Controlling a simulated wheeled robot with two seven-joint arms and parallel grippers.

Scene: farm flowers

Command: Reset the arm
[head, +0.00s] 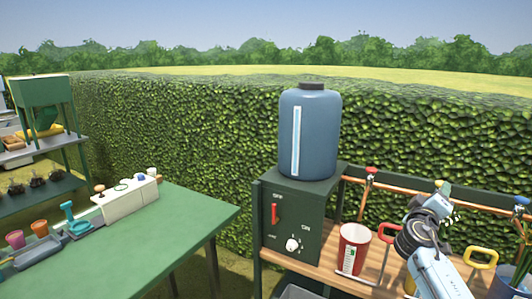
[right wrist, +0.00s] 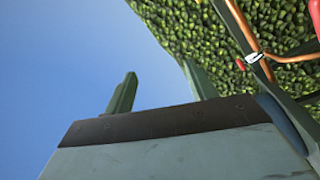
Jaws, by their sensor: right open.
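My right arm comes in from the lower right in the head view. Its gripper (head: 442,205) is raised above the wooden bench, in front of the hedge. In the right wrist view the two dark green fingers of the gripper (right wrist: 160,72) stand apart with only sky and a bit of hedge behind them. Nothing is held between them. My left gripper is not in view.
A red cup (head: 353,250) stands on the wooden bench (head: 325,275), left of my right arm. A dark green box (head: 292,222) carries a blue tank (head: 309,135). The green table (head: 165,235) at left has a wide clear top. A hedge (head: 200,140) stands behind.

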